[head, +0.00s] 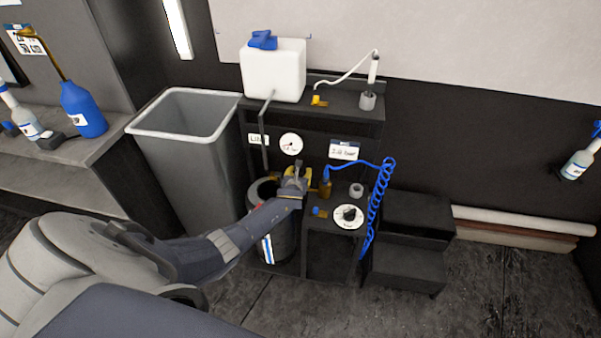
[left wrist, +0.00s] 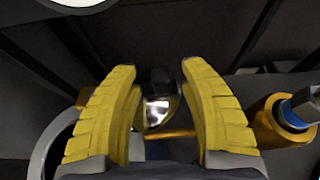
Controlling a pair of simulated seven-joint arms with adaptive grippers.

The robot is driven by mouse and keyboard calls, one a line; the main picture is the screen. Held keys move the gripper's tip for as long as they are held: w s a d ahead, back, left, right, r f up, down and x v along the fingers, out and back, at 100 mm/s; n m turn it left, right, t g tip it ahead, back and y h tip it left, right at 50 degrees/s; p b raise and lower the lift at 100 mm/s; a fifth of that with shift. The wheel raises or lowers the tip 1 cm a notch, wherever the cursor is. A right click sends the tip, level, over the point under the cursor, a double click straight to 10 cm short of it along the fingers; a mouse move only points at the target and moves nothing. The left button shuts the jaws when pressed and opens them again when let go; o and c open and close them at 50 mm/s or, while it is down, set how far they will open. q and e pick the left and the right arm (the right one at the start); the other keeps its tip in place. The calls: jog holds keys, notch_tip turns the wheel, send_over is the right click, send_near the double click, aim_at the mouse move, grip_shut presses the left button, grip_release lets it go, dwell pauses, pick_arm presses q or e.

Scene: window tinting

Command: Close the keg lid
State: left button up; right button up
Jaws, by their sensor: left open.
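My left gripper (head: 297,172) is above the keg's right side, beside the stand. In the left wrist view its yellow fingers (left wrist: 160,85) are open. A shiny metal piece with a black top (left wrist: 158,108) shows between them; I cannot tell whether it belongs to the lid. A pale curved rim (left wrist: 48,145) shows at lower left. My right gripper is not in view.
The black stand carries a white tank (head: 273,75), a gauge (head: 291,144), a dial (head: 348,216) and a coiled blue hose (head: 378,200). A brass fitting (left wrist: 268,122) is close to the right finger. A grey bin (head: 190,165) stands left; black steps (head: 410,240) stand right.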

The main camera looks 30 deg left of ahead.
pick_arm(q)
jog(key=shift+x, duration=0.75)
grip_shut()
jog(key=shift+f, duration=0.1)
dwell(0.3)
